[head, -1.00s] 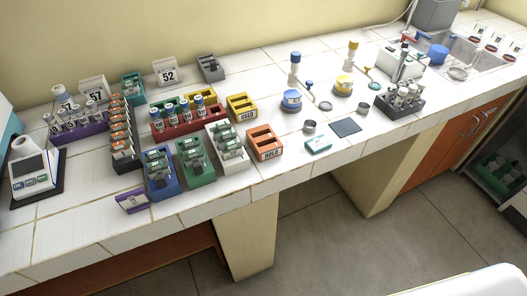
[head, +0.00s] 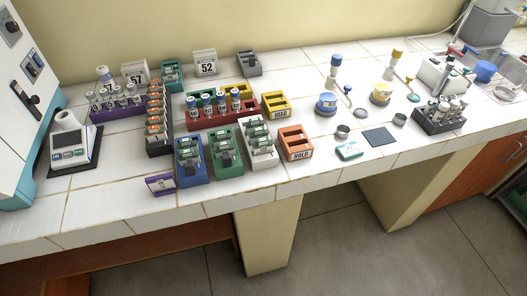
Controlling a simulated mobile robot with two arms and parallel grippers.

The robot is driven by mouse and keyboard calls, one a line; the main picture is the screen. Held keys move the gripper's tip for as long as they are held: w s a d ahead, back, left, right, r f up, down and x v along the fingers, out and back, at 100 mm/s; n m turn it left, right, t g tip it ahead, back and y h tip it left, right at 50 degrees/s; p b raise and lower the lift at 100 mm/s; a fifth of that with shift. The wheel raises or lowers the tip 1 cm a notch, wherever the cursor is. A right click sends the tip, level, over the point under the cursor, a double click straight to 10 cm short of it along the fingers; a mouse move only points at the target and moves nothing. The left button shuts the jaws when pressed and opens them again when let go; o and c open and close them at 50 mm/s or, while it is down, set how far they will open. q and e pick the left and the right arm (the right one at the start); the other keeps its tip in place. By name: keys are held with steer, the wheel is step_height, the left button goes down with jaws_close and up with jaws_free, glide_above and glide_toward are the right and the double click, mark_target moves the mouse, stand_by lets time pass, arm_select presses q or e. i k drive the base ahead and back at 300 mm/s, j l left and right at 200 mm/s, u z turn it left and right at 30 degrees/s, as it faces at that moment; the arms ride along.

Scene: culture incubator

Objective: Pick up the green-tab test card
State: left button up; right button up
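Neither of my grippers is in view. Several small cards stand in open racks on the white tiled bench. A blue rack (head: 193,180) and a green rack (head: 228,173) each hold cards that look pale with greenish parts. A white rack (head: 263,161) to their right also holds pale and greenish cards. A dark rack (head: 160,149) on the left holds several orange-tabbed cards. The cards are too small to tell for certain which is the green-tab test card.
An orange HOLD tray (head: 297,155), a yellow USED tray (head: 281,114), a red vial rack (head: 190,124) and a purple vial rack (head: 96,116) stand close around. A purple item (head: 160,184) lies near the front edge. A white device (head: 69,154) stands at left. Bare tiles lie front left.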

mark_target(262, 146)
steer(key=i+l+u, duration=0.1)
steer(key=l+u, duration=0.25)
steer(key=i+l+u, duration=0.1)
steer(key=l+u, duration=0.6)
